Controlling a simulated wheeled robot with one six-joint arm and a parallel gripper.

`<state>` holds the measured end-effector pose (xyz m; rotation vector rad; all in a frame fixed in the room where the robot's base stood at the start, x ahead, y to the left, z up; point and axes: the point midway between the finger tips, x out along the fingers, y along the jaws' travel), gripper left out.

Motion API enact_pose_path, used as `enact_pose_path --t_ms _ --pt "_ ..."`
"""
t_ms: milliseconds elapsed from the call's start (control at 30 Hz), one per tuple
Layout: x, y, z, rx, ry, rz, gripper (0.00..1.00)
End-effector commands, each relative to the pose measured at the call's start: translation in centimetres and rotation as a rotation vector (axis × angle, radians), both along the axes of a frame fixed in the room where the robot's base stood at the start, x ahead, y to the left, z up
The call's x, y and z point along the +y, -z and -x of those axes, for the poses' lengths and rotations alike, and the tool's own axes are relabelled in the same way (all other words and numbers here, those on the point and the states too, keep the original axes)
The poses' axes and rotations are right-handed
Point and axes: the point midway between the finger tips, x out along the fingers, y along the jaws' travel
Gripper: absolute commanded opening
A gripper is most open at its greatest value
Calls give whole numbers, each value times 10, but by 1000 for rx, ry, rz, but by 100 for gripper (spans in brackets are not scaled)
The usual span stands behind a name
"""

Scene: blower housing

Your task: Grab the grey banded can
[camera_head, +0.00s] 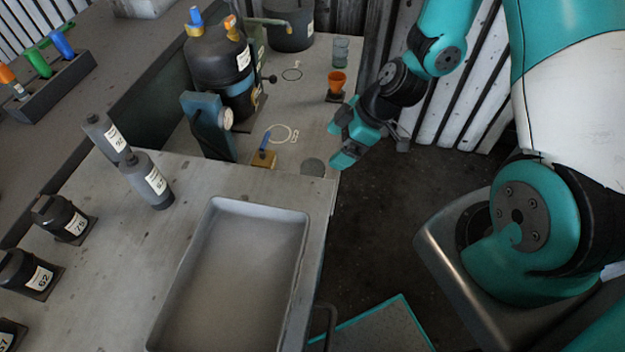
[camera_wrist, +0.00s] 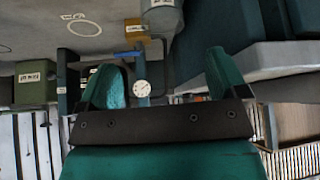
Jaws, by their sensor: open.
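Two grey cylindrical cans with narrow tops and white label bands stand upright on the near bench at left: a front one (camera_head: 147,182) and one behind it (camera_head: 104,137). I cannot tell which is the grey banded can. My gripper (camera_head: 343,140) is over the right edge of the far bench, well to the right of both cans, with nothing between its fingers. In the wrist view its two teal fingers (camera_wrist: 163,66) are spread apart. A grey cylinder with a white label (camera_wrist: 163,20) shows beyond them, partly cut off by the top edge.
A brass block with a blue handle (camera_head: 264,158) and a gauge unit (camera_head: 209,124) stand between gripper and cans. A black tank (camera_head: 218,62) and an orange funnel (camera_head: 337,83) are behind. An empty grey tray (camera_head: 304,262) lies in front. Black labelled containers (camera_head: 63,219) line the left.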

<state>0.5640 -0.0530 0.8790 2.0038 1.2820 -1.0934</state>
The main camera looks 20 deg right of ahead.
Motion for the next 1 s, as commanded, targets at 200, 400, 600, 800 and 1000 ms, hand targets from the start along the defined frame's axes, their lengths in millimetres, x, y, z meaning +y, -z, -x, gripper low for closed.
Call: enact_pose_path --t_ms 200,400,600,800,1000 --pt "22 35 -8 4 -3 -1 91" --pt "28 47 -12 2 -1 -1 91" --pt "39 68 -14 4 -3 -1 91" --pt "50 89 -19 2 -1 0 91" --pt "51 92 -20 0 1 0 91"
